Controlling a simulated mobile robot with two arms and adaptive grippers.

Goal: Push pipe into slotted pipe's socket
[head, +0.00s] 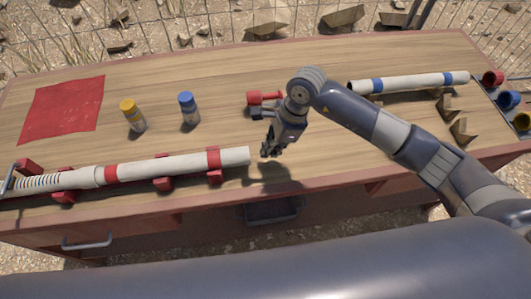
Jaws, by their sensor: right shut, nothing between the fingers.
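A white pipe with red bands (188,165) lies across red holders along the table's front left. Its left end meets the wider end of the slotted pipe (40,182), which has dark slots and lies at the far left. The two look in line; how deep one sits inside the other I cannot tell. My right gripper (269,151) points down just right of the red-banded pipe's free right end, with a small gap between them. Its fingers are shut and empty. My left gripper is not in view.
A blue-banded white pipe (408,83) lies at the back right beside wooden wedges (459,129). A red tool (263,98) is behind my right gripper.

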